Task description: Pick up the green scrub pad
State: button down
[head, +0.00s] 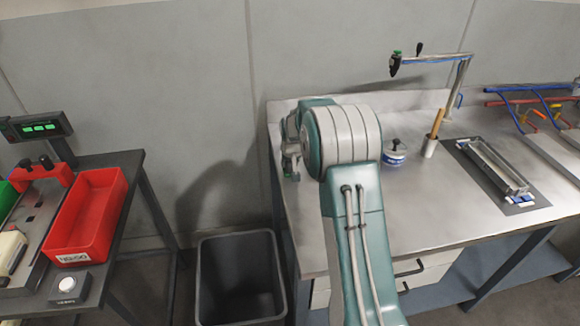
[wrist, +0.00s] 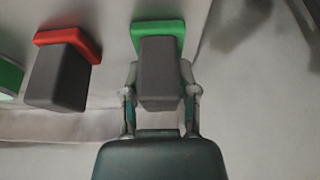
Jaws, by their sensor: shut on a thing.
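The green scrub pad (wrist: 158,29) shows at the top of the wrist view, with a grey block-shaped body (wrist: 160,80) on its near side. My gripper (wrist: 160,78) has one finger on each side of the grey body and is shut on it. I cannot tell whether the pad is clear of the surface behind it. In the head view my arm reaches over the left end of the steel bench (head: 440,195), and its bulk hides the pad and most of the gripper.
A red pad with a similar grey body (wrist: 60,75) stands close left of the held one, with a gap between. Another green piece (wrist: 9,79) is at the left edge. A grey bin (head: 240,238) stands by the bench. A blue-white pot (head: 394,157) stands right of my arm.

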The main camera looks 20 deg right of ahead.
jog(key=shift+d+f, duration=0.1)
jog(key=shift+d, duration=0.25)
jog(key=shift+d+r, duration=0.15)
jog(key=shift+r, duration=0.3)
notch_tip(320, 180, up, 3)
jog(key=shift+s+f, duration=0.1)
jog(key=shift+f, duration=0.05)
jog(key=s+d+r, duration=0.2)
jog(key=s+r, duration=0.7)
jog(key=s, duration=0.4)
jog(key=shift+s+d+r, duration=0.2)
jog(key=shift+s+r, duration=0.05)
jog(key=shift+s, duration=0.05)
